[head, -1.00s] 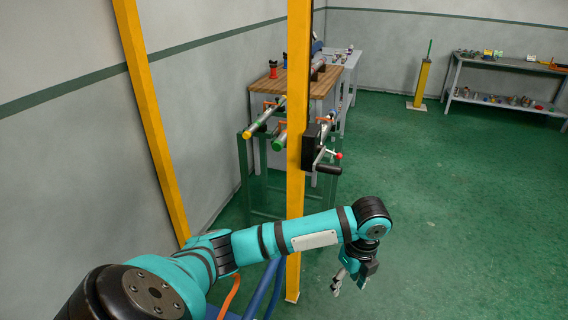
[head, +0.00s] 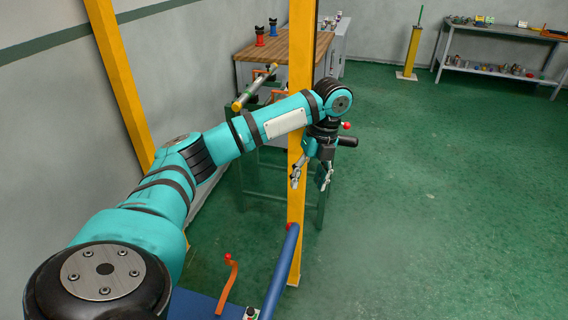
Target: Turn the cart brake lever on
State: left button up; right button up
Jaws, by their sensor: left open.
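An orange lever with a red knob (head: 229,275), which looks like the cart brake lever, stands tilted on the blue cart (head: 197,305) at the bottom of the head view. The cart's blue tube handle (head: 281,272) rises just right of it. My left gripper (head: 311,184) is open and empty, fingers pointing down, in front of the yellow post. In the picture it is above and right of the lever, clear of it. My right gripper is not in view.
A yellow post (head: 296,225) stands behind my left gripper. A red ball (head: 346,126) and black handle (head: 348,141) show beside my wrist. A pipe (head: 255,87) and wooden-topped bench (head: 283,47) are behind. Green floor (head: 430,210) at right is clear.

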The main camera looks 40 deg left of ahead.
pick_arm(q)
jog(key=a+f, duration=0.1)
jog(key=f, duration=0.4)
jog(key=s+f+b, duration=0.1)
jog(key=f, duration=0.5)
jog(key=s+a+f, duration=0.1)
jog(key=f, duration=0.5)
jog(key=shift+s+a+f+b, duration=0.2)
jog(key=shift+s+a+b, duration=0.05)
jog(key=shift+a+b, duration=0.1)
jog(key=shift+s+a+f, duration=0.1)
jog(key=shift+f, duration=0.55)
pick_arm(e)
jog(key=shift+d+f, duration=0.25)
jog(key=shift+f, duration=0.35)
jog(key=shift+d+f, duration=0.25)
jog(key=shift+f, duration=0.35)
pick_arm(q)
jog(key=shift+c, duration=0.4)
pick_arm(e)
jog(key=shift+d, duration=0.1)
pick_arm(q)
grip_shut()
